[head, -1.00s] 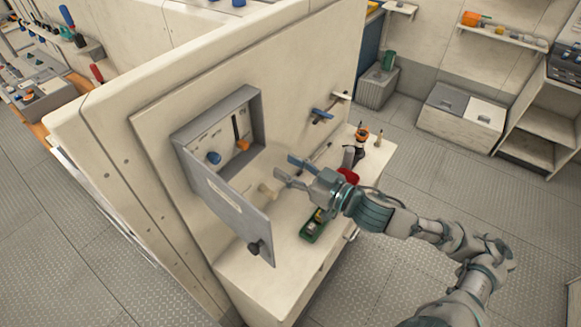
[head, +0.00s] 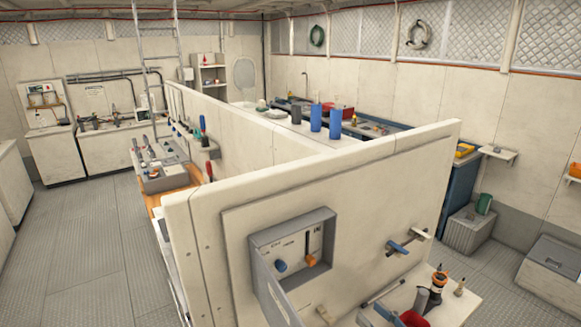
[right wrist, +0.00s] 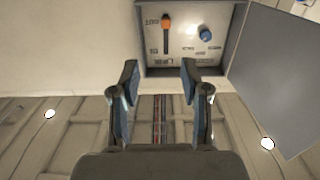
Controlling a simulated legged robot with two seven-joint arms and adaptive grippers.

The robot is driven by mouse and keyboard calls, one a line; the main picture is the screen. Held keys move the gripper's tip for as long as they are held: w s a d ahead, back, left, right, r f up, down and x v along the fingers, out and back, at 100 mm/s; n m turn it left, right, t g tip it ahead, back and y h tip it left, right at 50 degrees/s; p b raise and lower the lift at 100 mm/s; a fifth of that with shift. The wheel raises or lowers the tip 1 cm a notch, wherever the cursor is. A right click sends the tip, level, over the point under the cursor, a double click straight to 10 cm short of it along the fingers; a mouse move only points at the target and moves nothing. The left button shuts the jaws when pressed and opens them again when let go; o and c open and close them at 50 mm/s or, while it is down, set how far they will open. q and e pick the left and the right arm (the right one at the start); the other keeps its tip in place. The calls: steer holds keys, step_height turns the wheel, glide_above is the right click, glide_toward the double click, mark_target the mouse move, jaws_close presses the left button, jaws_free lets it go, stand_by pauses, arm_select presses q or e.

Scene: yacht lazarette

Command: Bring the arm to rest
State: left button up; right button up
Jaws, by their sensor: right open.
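The box has an orange lever (head: 310,260) and a blue knob (head: 281,266). Its grey door (right wrist: 285,75) stands open. The rest of my right arm is out of the head view, and my left gripper is not seen.
A blue-handled fitting (head: 398,247) juts from the panel right of the box. A bottle with an orange top (head: 437,287) and a red object (head: 415,319) are on the counter below. Blue cylinders (head: 316,117) stand behind the partition. Open floor (head: 80,235) lies left.

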step_height(320, 180, down, 22)
steer(key=s+m+g+h, duration=0.2)
steer(key=m+g+h, duration=0.1)
steer(key=h, duration=0.3)
steer(key=s+d+f+m+g+h, duration=0.25)
steer(key=s+f+g, duration=0.55)
steer(key=s+f, duration=1.15)
step_height(320, 180, down, 24)
steer(key=n+g+h, duration=0.1)
steer(key=g, duration=0.1)
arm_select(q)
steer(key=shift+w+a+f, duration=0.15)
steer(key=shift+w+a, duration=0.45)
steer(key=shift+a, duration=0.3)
arm_select(e)
steer(key=s+d+f+g, duration=0.1)
steer(key=s+d+f, duration=0.1)
steer(key=s+f, duration=1.7)
steer(key=shift+s+d, duration=0.2)
steer(key=shift+s, duration=0.2)
